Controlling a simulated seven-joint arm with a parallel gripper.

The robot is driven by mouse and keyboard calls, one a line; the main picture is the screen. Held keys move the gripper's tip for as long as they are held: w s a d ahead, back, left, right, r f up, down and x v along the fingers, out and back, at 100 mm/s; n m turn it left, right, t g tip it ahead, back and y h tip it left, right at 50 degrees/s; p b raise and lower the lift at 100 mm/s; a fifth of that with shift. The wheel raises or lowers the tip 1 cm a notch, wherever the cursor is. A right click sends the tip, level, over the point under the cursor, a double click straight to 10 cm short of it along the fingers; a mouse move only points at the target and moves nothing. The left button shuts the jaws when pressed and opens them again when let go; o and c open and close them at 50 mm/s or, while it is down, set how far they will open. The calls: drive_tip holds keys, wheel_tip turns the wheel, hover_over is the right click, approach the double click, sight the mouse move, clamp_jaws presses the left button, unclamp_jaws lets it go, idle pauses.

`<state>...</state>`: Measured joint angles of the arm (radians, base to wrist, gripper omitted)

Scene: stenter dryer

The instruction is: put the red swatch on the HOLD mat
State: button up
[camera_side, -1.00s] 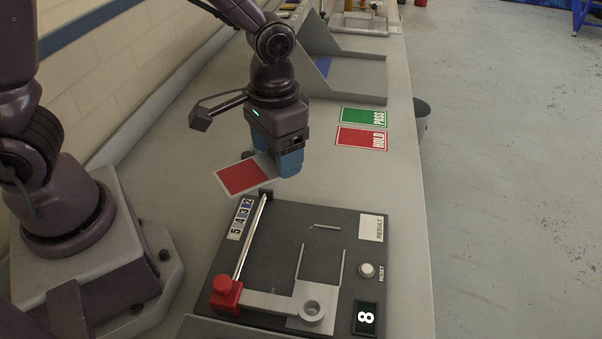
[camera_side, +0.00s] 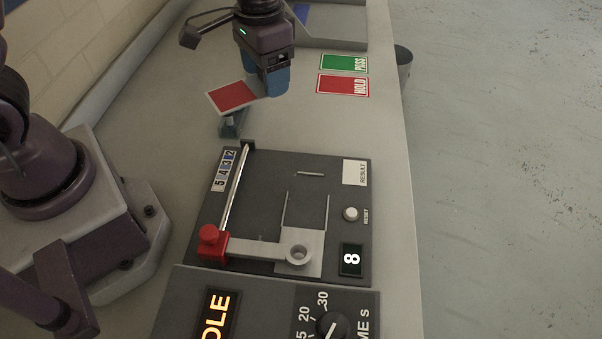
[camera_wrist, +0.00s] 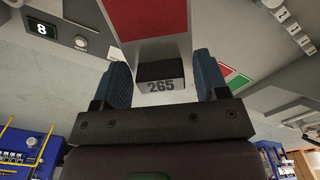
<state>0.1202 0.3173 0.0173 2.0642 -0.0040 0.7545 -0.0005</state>
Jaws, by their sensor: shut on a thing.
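The red swatch (camera_side: 232,95) is a red rectangle with a pale border, held out to the left of my gripper (camera_side: 277,88). My blue fingers are shut on its pale end, above the counter. The HOLD mat (camera_side: 328,84) is red with a white border and lies flat and empty, to the right of my gripper. The green PASS mat (camera_side: 330,63) lies just beyond it.
A small grey-blue stand (camera_side: 231,124) is below the swatch. The dark tester panel (camera_side: 265,180) with a rod, a red knob (camera_side: 209,234) and an 8 display is nearer the camera. A grey bin (camera_side: 403,68) stands beyond the counter's right edge. Counter between gripper and mats looks clear.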

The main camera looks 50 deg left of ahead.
drive_tip(key=s+d+f+n, duration=0.1)
drive_tip(key=s+d+n, duration=0.1)
drive_tip(key=s+n, duration=0.3)
drive_tip(key=s+d+f+n, duration=0.2)
drive_tip(key=s+d+n, duration=0.1)
drive_tip(key=s+n, duration=0.2)
drive_tip(key=shift+s+f, duration=0.25)
drive_tip(key=shift+s, duration=0.7)
drive_tip(key=shift+w+d, duration=0.1)
hover_over(310, 183)
drive_tip(key=f, duration=0.6)
drive_tip(key=s+f, duration=0.1)
drive_tip(key=f, duration=0.1)
drive_tip(key=shift+a+f, duration=0.25)
drive_tip(key=shift+f, duration=0.15)
drive_tip(key=f, duration=0.1)
drive_tip(key=w+f, duration=0.1)
drive_tip(key=f, duration=0.1)
drive_tip(key=shift+d, duration=0.2)
drive_tip(key=shift+f, duration=0.4)
drive_tip(key=shift+f, duration=0.1)
